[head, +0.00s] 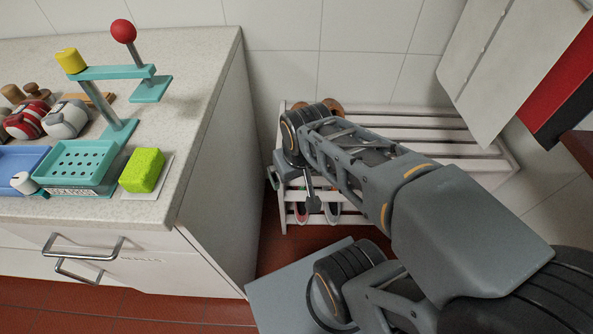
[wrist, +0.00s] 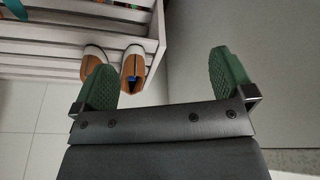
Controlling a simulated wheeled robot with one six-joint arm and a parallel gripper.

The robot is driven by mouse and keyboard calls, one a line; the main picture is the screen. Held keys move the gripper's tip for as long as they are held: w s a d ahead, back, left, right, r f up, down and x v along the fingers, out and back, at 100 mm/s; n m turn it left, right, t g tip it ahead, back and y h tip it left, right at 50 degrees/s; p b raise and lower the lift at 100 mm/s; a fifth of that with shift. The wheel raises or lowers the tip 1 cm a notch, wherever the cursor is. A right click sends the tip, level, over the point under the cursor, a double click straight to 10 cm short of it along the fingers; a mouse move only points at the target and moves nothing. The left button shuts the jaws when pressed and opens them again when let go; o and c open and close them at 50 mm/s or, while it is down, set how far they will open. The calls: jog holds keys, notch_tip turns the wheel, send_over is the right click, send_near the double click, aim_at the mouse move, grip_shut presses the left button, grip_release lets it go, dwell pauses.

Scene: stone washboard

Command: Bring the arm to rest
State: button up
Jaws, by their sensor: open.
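My arm (head: 370,180) reaches from the lower right toward the white slatted rack, in the gap to the right of the counter. In the wrist view my gripper (wrist: 163,72) is open. Its two green pads stand wide apart with nothing held between them. A pair of brown shoes shows beyond the left pad, on or by the white rack; the pads look apart from them. In the head view the gripper is mostly hidden by my arm links.
The white rack (head: 430,125) stands against the tiled wall. A white cabinet (head: 510,60) hangs at upper right.

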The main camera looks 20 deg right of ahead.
dwell(0.3)
jog(key=w+a+r+n+y+p, duration=0.1)
jog(key=a+r+n+p, duration=0.2)
jog(key=a+r+p, duration=0.45)
jog(key=a+r+n+y+p, duration=0.15)
jog(key=r+p, duration=0.35)
jog(key=r, duration=0.5)
jog(key=s+d+r+m+h+p, duration=0.1)
jog(key=d+r+m+p, duration=0.3)
jog(key=p, duration=0.5)
jog(key=d+r+h, duration=0.1)
jog(key=d+r, duration=0.1)
jog(key=d, duration=0.1)
jog(key=shift+d+t, duration=0.3)
jog(key=shift+d, duration=0.05)
